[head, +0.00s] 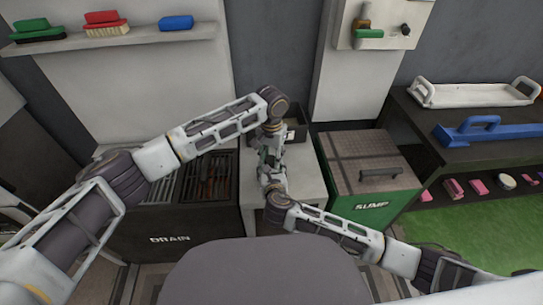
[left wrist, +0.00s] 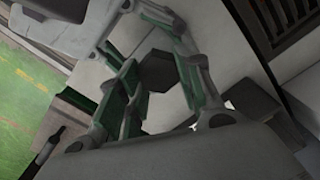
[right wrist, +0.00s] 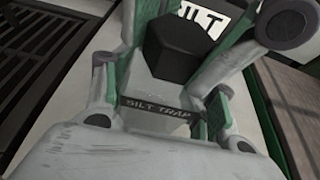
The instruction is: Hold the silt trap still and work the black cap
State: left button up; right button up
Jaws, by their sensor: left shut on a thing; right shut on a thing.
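The silt trap (right wrist: 155,113) is a pale body with a dark "SILT TRAP" label strip in the right wrist view. Its black cap (right wrist: 172,48) is hexagonal, and it also shows in the left wrist view (left wrist: 165,74). My right gripper (right wrist: 160,98) is shut on the silt trap, a finger on either side of it. My left gripper (left wrist: 158,92) is shut on the black cap. In the head view both grippers meet over the pale stand (head: 302,165) and hide most of the trap. The fingers partly hide the cap's sides.
A dark open box (head: 296,132) with a white label stands behind the grippers. The drain unit (head: 170,222) with grates is on the left, the green sump box (head: 372,208) on the right. A dark shelf (head: 430,153) with trays stands further right.

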pick_arm(q)
jog(key=c, duration=0.5)
jog(key=shift+o, duration=0.2)
jog(key=shift+m, duration=0.3)
jog(key=shift+s+d+m, duration=0.1)
jog(key=shift+m, duration=2.6)
jog(key=shift+r, duration=0.1)
jog(key=shift+s+m, duration=0.1)
jog(key=shift+m, duration=2.7)
jog(key=shift+m, duration=0.4)
